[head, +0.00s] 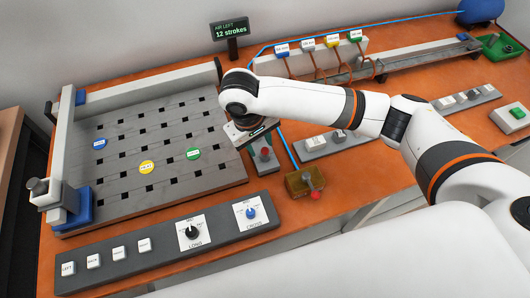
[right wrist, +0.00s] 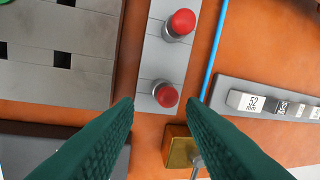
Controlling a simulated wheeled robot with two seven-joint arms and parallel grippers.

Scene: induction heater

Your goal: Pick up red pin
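Two red pins with round red caps and grey collars stand in a narrow grey holder (right wrist: 152,62) in the right wrist view. The nearer red pin (right wrist: 165,95) is just ahead of the fingertips, between their lines. The farther red pin (right wrist: 181,22) is at the top. In the head view one red pin (head: 265,153) shows beside my right gripper, and the other appears hidden behind it. My right gripper (right wrist: 160,103) is open, its two dark green fingers apart with nothing between them. My left gripper is not in view.
A slotted grey plate (head: 120,135) with blue, yellow and green discs lies left of the holder. A brass box (head: 300,183) with a red-knobbed lever stands close by. A blue hose (right wrist: 214,55) runs along the holder's right. A control panel (head: 130,262) is in front.

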